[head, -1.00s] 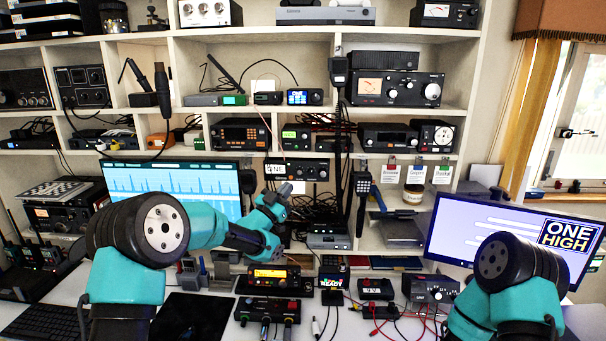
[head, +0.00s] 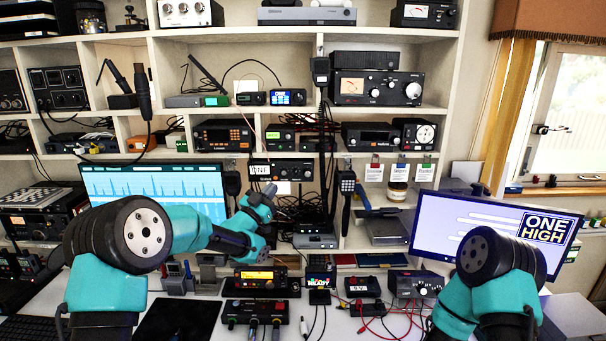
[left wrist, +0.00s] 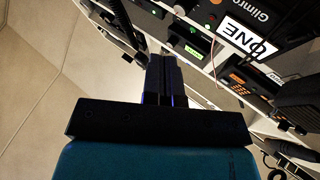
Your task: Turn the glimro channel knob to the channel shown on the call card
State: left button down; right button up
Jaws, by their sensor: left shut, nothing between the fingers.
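The Glimro radio (head: 285,169) is a black box on a low shelf in the middle of the head view. In the left wrist view the Glimro name and the ONE card (left wrist: 245,38) show at the upper right, partly crossed by a dark cable. Small knobs (left wrist: 181,10) show at the top edge; which is the channel knob I cannot tell. My left gripper (head: 271,189) is just below the radio's front. Its fingers (left wrist: 164,58) are shut and empty, apart from the radio. My right gripper is out of view.
A right monitor (head: 470,232) reads ONE HIGH. A left monitor (head: 130,185) stands behind my left arm. A black handset (head: 347,190) and cables hang right of the radio. Several small boxes, including an amber-display radio (head: 257,277), crowd the desk below.

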pick_arm(q)
jog(key=c, duration=1.8)
grip_release()
